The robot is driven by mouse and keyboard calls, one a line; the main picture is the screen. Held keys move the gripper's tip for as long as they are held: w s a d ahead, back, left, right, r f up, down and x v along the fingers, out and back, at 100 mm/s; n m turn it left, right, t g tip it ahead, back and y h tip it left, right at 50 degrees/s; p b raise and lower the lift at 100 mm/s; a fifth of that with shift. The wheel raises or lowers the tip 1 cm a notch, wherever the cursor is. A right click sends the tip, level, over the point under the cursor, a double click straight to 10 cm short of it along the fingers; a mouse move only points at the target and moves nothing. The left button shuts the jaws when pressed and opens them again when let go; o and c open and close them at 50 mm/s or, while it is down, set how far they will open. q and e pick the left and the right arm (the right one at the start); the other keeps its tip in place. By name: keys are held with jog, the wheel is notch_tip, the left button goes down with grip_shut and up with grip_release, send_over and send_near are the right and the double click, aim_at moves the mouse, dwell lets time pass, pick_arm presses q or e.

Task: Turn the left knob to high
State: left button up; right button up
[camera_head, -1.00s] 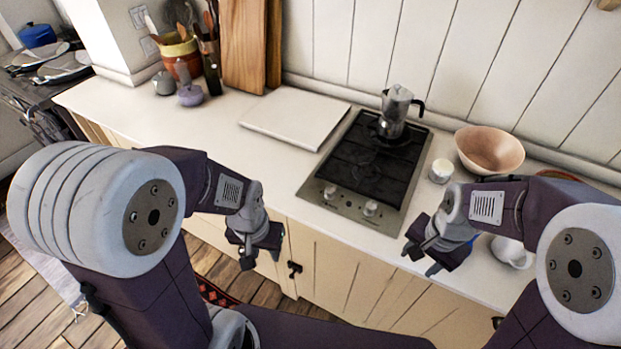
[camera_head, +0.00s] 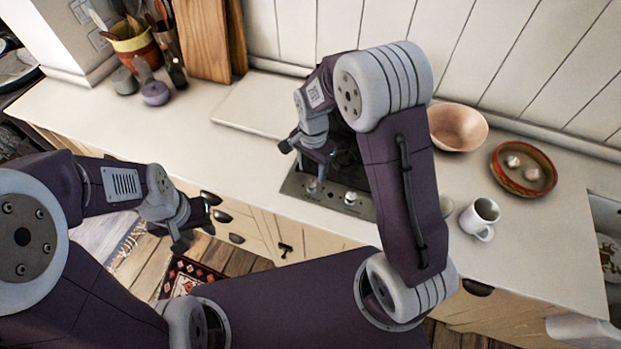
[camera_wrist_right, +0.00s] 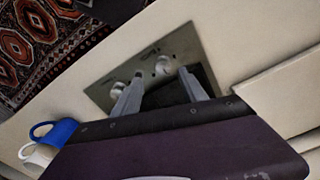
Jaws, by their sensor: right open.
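The stove's control panel (camera_head: 332,196) carries two silver knobs at its front edge. The left knob (camera_head: 313,187) also shows in the right wrist view (camera_wrist_right: 163,65), just beyond the fingertips. The right knob (camera_head: 350,198) is visible in the wrist view too (camera_wrist_right: 118,88). My right gripper (camera_head: 306,160) is open and empty above the stove, just behind the left knob and apart from it. Its two fingers (camera_wrist_right: 160,88) stand wide apart in the wrist view. My left gripper (camera_head: 194,224) is open and empty in front of the counter. My right arm hides much of the stove top.
A white board (camera_head: 250,125) lies left of the stove. On the right are a pink bowl (camera_head: 458,128), a red dish (camera_head: 524,170) and a white mug (camera_head: 480,217). A blue mug (camera_wrist_right: 58,131) shows in the wrist view.

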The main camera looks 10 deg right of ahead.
aim_at(311, 184)
jog(key=f, duration=0.4)
jog(key=f+p, duration=0.1)
jog(key=f, duration=0.1)
jog(key=shift+w+a+f, duration=0.2)
jog(key=shift+w+f, duration=0.15)
jog(key=shift+w, duration=0.05)
jog(key=shift+s+f, duration=0.1)
jog(key=shift+f, duration=0.3)
grip_shut()
